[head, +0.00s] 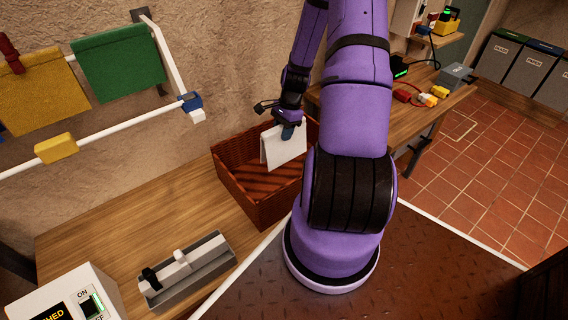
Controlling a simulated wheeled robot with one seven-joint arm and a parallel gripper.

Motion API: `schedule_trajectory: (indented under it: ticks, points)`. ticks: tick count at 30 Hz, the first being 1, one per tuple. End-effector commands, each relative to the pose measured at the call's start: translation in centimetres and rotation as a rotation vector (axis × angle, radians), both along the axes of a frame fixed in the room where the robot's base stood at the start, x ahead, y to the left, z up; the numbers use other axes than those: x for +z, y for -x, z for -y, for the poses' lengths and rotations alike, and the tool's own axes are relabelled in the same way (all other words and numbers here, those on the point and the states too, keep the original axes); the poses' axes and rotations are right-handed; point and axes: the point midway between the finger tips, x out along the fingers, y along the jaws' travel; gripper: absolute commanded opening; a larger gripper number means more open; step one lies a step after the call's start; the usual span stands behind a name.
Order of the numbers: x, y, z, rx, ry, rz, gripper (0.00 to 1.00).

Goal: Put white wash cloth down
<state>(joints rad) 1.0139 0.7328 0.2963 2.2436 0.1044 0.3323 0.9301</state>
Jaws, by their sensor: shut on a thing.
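The white wash cloth (284,148) hangs folded from my gripper (289,126), which is shut on its top edge. The cloth is over the red-brown wicker basket (240,186), with its lower part at or below the rim level. I cannot tell whether it touches the basket floor. The basket stands on the wooden table, and my arm hides its right side. The visible part of the basket inside looks empty.
A rack with a white rail (105,131) holds a yellow cloth (42,92) and a green cloth (118,62) at left. A grey tray (187,270) and a white switch box (66,304) stand in front. A second bench (437,100) is at right.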

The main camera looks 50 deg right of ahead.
Motion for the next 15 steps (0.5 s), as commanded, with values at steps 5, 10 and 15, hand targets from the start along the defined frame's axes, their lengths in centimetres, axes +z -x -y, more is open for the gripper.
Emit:
schedule_trajectory:
  ticks: [5,10,15]
  points:
    - [-2.9,0.0,-0.1,-0.001,-0.004,-0.003,0.1]
    - [-4.7,0.0,0.0,0.0,-0.002,0.0,0.1]
    - [-5.4,0.0,0.0,0.001,-0.001,0.0,0.1]
